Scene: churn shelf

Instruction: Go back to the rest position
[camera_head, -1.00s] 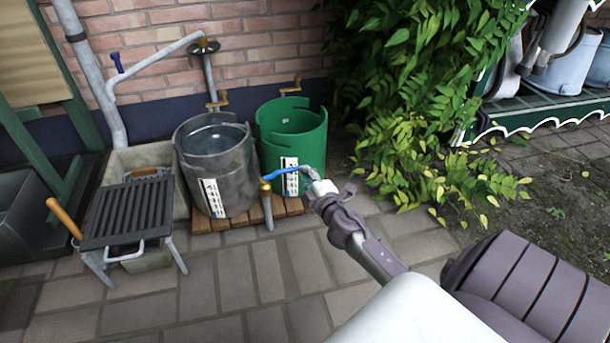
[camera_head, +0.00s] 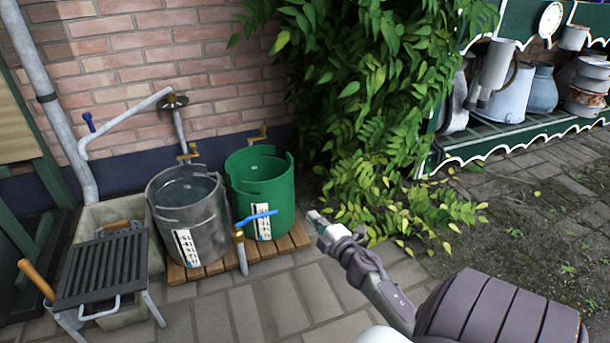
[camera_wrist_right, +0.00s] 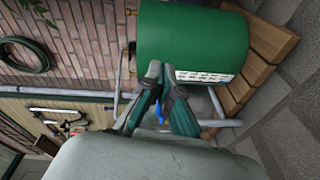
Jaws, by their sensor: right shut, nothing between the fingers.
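My right gripper (camera_head: 318,220) is shut and empty, held in the air to the right of the green tub. In the right wrist view its two dark fingers (camera_wrist_right: 164,82) lie close together in front of the green tub (camera_wrist_right: 192,40). A brass tap on a short grey post with a blue lever (camera_head: 258,217) stands in front of the green tub (camera_head: 262,185). The gripper is apart from this lever. A small blue bit shows behind the fingers in the right wrist view. My left gripper is in neither view.
A metal tub (camera_head: 188,212) stands beside the green one on a wooden pallet (camera_head: 215,265). A black grill rack (camera_head: 103,268) stands at the left. A leafy bush (camera_head: 370,110) is behind the gripper. A green shelf (camera_head: 510,132) holds cans. Paving at the front is clear.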

